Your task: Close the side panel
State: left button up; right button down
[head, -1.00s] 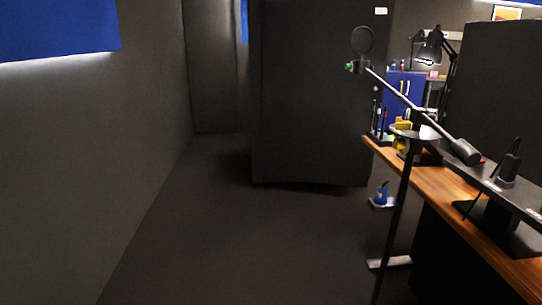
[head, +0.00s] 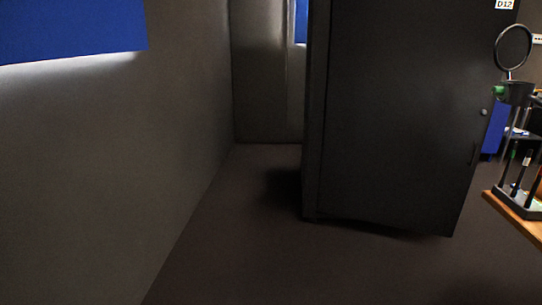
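A tall dark grey panel (head: 400,120) stands upright on the floor, right of the middle of the head view. It carries a white label reading D12 (head: 505,5) at its top right. A small round knob (head: 483,112) and a thin dark handle (head: 474,153) sit near its right edge. A narrow side face (head: 316,120) shows along its left edge. I cannot tell from this view whether it stands open or shut. Neither of my grippers is in view.
A grey wall (head: 190,150) runs along the left, with a blue panel (head: 70,28) high on it. Dark floor (head: 250,240) lies clear ahead. At the right are a wooden desk edge (head: 515,215), a pen holder (head: 520,195) and a round black ring (head: 513,47) on a stand.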

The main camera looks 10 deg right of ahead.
aim_at(409, 82)
jog(key=i+z, duration=0.4)
jog(key=i+j+z, duration=0.15)
jog(key=i+z, duration=0.25)
jog(key=i+j+z, duration=0.2)
jog(key=z, duration=0.2)
jog(key=i+j+z, duration=0.1)
jog(key=z, duration=0.15)
jog(key=i+j+z, duration=0.35)
jog(key=i+z, duration=0.4)
jog(key=i+j+z, duration=0.3)
jog(key=z, duration=0.15)
jog(key=i, duration=0.05)
